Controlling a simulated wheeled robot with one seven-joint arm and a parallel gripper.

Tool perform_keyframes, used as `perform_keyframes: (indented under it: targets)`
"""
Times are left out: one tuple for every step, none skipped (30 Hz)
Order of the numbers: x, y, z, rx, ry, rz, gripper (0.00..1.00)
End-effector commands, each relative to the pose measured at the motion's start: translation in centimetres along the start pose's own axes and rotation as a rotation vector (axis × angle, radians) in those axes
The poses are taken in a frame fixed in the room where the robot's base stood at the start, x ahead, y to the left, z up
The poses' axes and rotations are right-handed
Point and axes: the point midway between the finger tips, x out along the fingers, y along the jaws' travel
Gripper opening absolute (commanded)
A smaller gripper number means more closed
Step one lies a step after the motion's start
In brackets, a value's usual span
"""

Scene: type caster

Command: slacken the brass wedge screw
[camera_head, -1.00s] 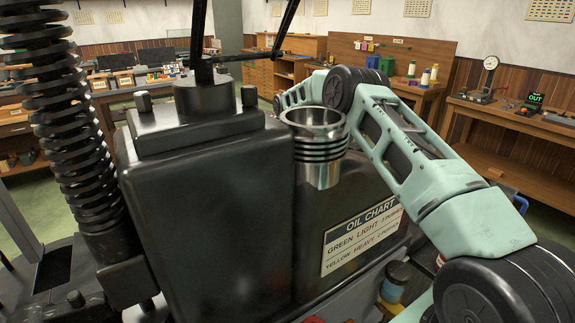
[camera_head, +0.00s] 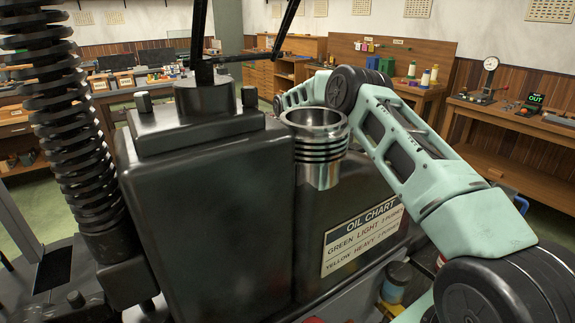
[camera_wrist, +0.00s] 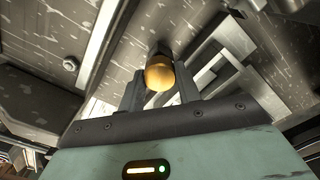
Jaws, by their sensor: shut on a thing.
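The brass wedge screw (camera_wrist: 159,74) shows in the wrist view as a rounded brass head at the upper middle. It stands out from a dark, scuffed metal machine face. My gripper (camera_wrist: 161,88) is shut on the screw, with a dark finger on each side of the brass head. The screw's shank is mostly hidden behind its head. In the head view my arm reaches behind the machine, so my gripper and the screw are hidden there.
The dark type caster (camera_head: 210,200) fills the middle of the head view, with a shiny metal cylinder (camera_head: 318,150) and an oil chart plate (camera_head: 362,238) on it. A black spring column (camera_head: 70,130) stands at left. Wooden benches (camera_head: 520,150) line the walls.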

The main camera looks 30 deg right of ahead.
Motion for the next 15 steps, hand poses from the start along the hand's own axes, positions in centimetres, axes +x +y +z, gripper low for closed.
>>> perform_keyframes:
  targets:
    - [0.03,0.03,0.03,-0.005,0.0,0.001,0.11]
    - [0.04,0.03,0.03,-0.008,0.0,0.001,0.11]
    - [0.04,0.03,0.03,-0.01,0.0,0.001,0.11]
    - [0.04,0.03,0.03,-0.011,0.0,0.001,0.11]
    - [0.04,0.02,0.03,-0.012,0.0,0.001,0.11]
    - [0.05,0.02,0.03,-0.013,0.0,0.001,0.11]
    - [0.05,0.02,0.03,-0.013,0.0,0.001,0.11]
    - [0.05,0.02,0.03,-0.013,0.0,0.0,0.11]
    - [0.05,0.02,0.03,-0.013,0.0,0.0,0.11]
    - [0.05,0.02,0.03,-0.013,0.0,0.0,0.11]
    - [0.05,0.02,0.03,-0.013,0.0,0.0,0.11]
    - [0.06,0.02,0.03,-0.012,0.0,0.0,0.11]
    - [0.06,0.01,0.03,-0.012,0.0,0.0,0.11]
    - [0.06,0.01,0.03,-0.012,0.0,0.0,0.11]
    - [0.06,0.02,0.03,-0.012,0.0,0.0,0.42]
